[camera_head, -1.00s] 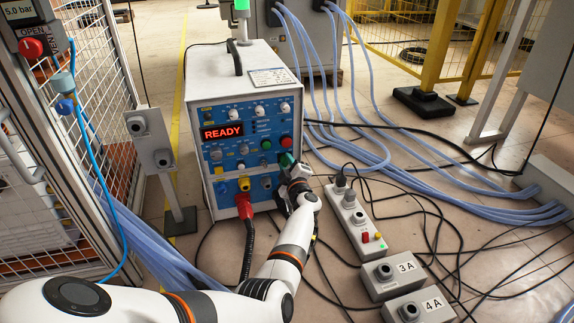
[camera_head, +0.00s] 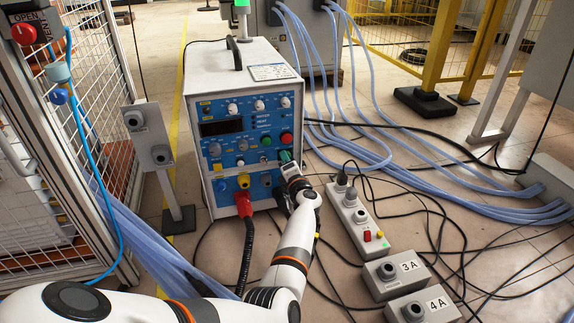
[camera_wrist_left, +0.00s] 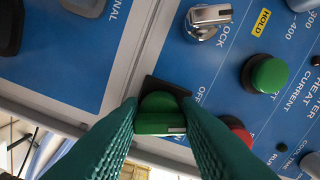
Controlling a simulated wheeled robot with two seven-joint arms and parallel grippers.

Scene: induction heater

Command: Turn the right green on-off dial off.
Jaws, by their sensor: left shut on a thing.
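The induction heater (camera_head: 225,85) is a white box with a blue front panel. In the left wrist view, the green textured fingers of my left gripper (camera_wrist_left: 158,128) are shut on the dial from both sides. The heater's display (camera_head: 221,128) is dark. My right gripper is not in view.
A green button (camera_wrist_left: 268,75) and a red button (camera_wrist_left: 236,130) are close to the fingers. A red plug (camera_head: 243,203) with a black cable hangs from the panel.

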